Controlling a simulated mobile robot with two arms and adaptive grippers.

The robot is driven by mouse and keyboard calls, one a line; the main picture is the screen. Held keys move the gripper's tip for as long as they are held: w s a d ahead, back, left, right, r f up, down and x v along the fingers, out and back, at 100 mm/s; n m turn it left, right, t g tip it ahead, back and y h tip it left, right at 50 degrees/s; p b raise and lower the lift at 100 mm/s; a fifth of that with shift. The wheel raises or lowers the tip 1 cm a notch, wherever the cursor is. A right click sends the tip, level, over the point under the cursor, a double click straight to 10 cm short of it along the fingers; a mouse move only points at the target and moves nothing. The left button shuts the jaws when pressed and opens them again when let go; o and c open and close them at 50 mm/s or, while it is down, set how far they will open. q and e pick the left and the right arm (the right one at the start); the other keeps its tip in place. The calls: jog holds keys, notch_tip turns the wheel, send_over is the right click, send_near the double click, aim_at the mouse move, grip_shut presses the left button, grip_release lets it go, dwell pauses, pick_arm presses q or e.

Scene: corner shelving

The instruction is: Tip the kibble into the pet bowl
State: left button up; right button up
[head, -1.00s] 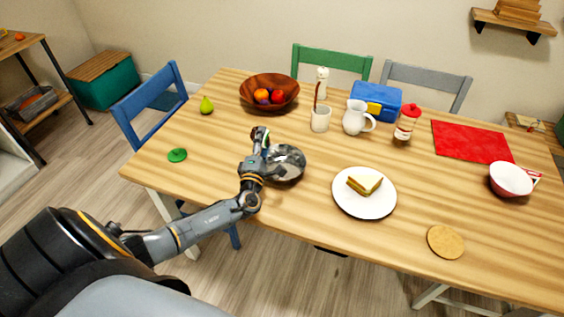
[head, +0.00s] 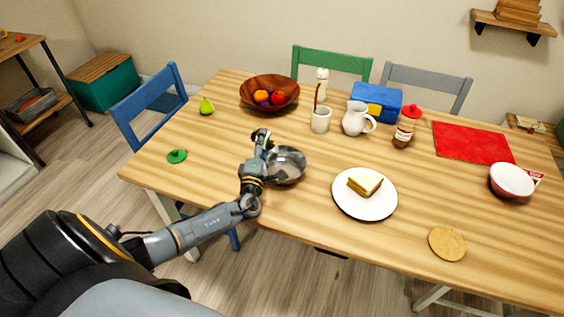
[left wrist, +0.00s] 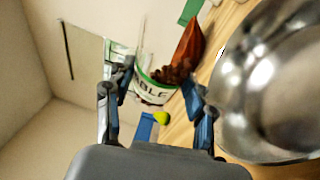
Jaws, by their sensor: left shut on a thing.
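The kibble tub (left wrist: 152,92), white and green with part of its name showing, is between the fingers of my left gripper (left wrist: 155,105) in the left wrist view. Brown kibble shows at its open mouth. In the head view my left gripper (head: 262,138) is just left of and above the shiny metal pet bowl (head: 288,168), and it mostly hides the tub. The bowl stands on the table and fills the right of the left wrist view (left wrist: 285,90). How much kibble lies in the bowl is unclear. My right gripper is out of view.
A green lid (head: 177,156) and a pear (head: 206,106) lie on the left. A wooden fruit bowl (head: 250,100) stands behind my gripper. A utensil cup (head: 320,122), a white jug (head: 354,120) and a sandwich plate (head: 345,203) are to the right.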

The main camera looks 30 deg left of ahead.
aim_at(267, 139)
pick_arm(q)
jog(key=shift+d+r+m+t+h, duration=0.15)
jog(key=shift+d+r+m+t, duration=0.2)
jog(key=shift+m, duration=0.6)
jog(key=shift+d+r+m+t+h, duration=0.25)
jog(key=shift+m+t, duration=0.2)
jog(key=shift+m, duration=0.45)
jog(key=shift+d+r+m+t+h, duration=0.15)
jog(key=shift+r+m+t, duration=0.25)
jog(key=shift+m, duration=0.55)
dwell(3.5)
